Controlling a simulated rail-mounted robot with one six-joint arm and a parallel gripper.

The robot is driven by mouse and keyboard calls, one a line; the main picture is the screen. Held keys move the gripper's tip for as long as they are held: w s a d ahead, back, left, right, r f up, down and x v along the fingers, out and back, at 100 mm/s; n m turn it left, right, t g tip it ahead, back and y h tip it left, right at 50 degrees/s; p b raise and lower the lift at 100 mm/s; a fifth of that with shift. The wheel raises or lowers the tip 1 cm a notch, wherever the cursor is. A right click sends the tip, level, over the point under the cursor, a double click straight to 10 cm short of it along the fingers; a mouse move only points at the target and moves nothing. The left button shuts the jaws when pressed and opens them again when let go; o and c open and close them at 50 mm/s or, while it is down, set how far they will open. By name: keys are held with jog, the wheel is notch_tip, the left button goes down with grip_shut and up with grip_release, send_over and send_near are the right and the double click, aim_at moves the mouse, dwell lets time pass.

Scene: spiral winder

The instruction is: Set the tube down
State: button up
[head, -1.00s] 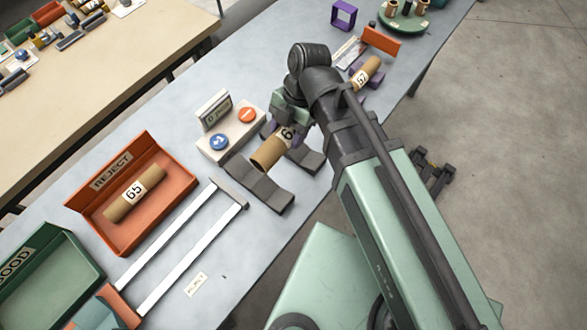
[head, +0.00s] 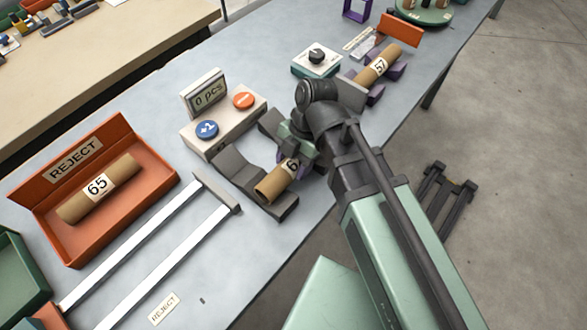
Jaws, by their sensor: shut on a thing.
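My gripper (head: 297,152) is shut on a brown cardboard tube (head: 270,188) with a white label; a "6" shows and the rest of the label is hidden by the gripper. The tube is at the dark grey cradle (head: 228,167), which has two curved supports. The tube's near end is over the front support; I cannot tell whether it touches it. My arm hides part of the rear support.
A counter box (head: 221,119) reading "0 pcs" has a blue and an orange button. Tube 65 (head: 85,205) lies in the orange REJECT tray (head: 150,192). White rails (head: 150,230) run beside it. Tube 57 (head: 390,58) rests on purple supports (head: 360,93). A knob box (head: 316,62) stands behind.

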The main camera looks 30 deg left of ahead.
jog(key=shift+r, duration=0.2)
jog(key=shift+f+b, duration=0.35)
jog(key=shift+f, duration=0.15)
jog(key=o, duration=0.9)
jog(key=shift+o, duration=0.2)
jog(key=shift+r, duration=0.15)
jog(key=shift+r+p, duration=0.35)
jog(key=shift+p, duration=0.15)
jog(key=p+v, duration=1.1)
jog(key=v, duration=0.1)
jog(key=shift+r, duration=0.15)
